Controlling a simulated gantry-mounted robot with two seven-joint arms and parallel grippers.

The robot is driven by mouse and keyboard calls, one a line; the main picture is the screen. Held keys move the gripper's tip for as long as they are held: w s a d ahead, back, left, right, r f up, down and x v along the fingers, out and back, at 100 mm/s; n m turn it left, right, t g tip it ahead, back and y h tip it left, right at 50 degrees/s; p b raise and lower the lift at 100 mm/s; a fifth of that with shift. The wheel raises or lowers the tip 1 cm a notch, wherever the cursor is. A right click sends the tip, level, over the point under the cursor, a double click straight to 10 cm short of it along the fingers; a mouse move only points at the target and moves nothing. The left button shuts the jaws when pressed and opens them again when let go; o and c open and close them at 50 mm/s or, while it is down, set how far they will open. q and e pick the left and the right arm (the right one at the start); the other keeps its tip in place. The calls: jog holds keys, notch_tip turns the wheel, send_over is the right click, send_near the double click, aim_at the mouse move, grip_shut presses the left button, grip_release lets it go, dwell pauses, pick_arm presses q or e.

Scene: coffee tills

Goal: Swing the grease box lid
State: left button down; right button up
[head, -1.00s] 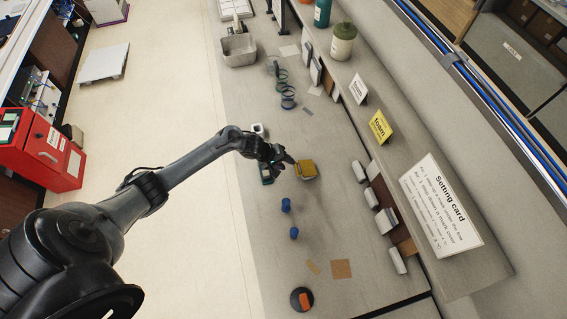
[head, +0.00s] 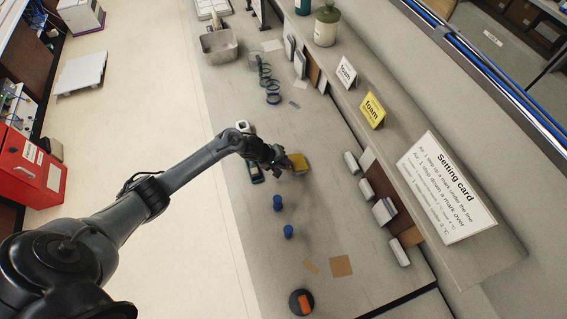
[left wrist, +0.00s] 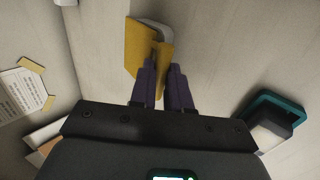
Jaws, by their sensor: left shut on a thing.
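The grease box (head: 306,181) is a small box with a yellow lid (head: 298,161), standing on the grey bench near the middle of the head view. In the left wrist view the yellow lid (left wrist: 137,48) shows ahead of my fingers, with a pale grey part (left wrist: 160,30) of the box behind it. My left gripper (head: 284,164) reaches the lid's left side. In the left wrist view its dark fingers (left wrist: 164,66) are shut on the lid's edge. The fingers hide part of the lid, so its exact angle is hard to tell. My right gripper is not in view.
Two blue knob-like pieces (head: 278,203) stand below the box. Green-blue coils (head: 266,78) and a metal tray (head: 219,45) lie farther up. The setting card (head: 448,188) stands right.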

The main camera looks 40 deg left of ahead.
pick_arm(q)
jog(key=shift+s+a+f+b, duration=0.15)
jog(key=shift+f+b, duration=0.2)
jog(key=shift+f, duration=0.6)
jog(key=c, duration=1)
grip_release()
